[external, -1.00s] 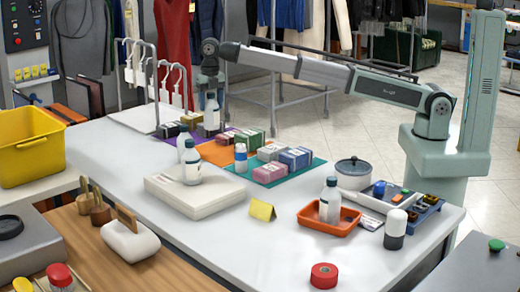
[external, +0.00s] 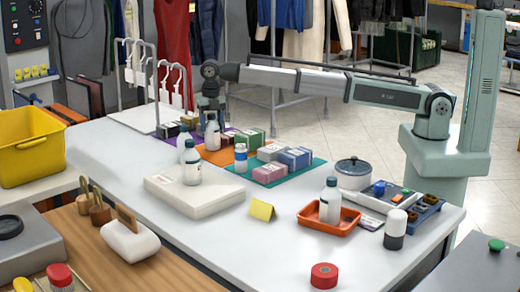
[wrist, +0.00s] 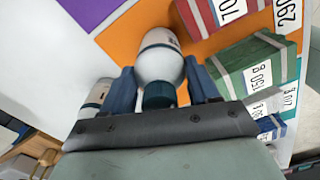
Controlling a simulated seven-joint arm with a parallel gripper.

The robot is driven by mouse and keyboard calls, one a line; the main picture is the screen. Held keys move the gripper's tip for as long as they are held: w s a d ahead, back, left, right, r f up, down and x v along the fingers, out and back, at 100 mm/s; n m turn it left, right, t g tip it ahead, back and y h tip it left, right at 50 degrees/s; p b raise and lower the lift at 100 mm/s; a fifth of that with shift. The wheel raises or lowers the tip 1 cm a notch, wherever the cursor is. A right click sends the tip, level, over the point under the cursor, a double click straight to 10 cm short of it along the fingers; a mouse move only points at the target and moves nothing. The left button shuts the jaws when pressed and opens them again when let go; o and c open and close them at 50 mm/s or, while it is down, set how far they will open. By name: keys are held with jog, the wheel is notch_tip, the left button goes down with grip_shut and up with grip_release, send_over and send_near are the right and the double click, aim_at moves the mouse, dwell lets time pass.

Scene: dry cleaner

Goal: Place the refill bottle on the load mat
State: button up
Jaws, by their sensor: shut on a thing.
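My gripper (external: 211,112) is shut on a white bottle with a dark cap (external: 212,133), held upright at the back of the table. In the wrist view the bottle (wrist: 160,52) sits between the blue fingers of my gripper (wrist: 162,88), over an orange mat (wrist: 120,42). I cannot tell whether its base touches the mat. The orange mat also shows in the external view (external: 222,157), between a purple mat, seen in the wrist view (wrist: 88,10), and a teal mat (external: 240,172). Which mat is the load mat is not clear.
A hanger rack (external: 155,85) is close on the left.

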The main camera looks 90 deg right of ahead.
jog(key=shift+f, duration=0.1)
jog(key=o, duration=1.2)
jog(key=shift+o, duration=0.2)
notch_tip(320, 180, up, 12)
jog(key=shift+r, duration=0.15)
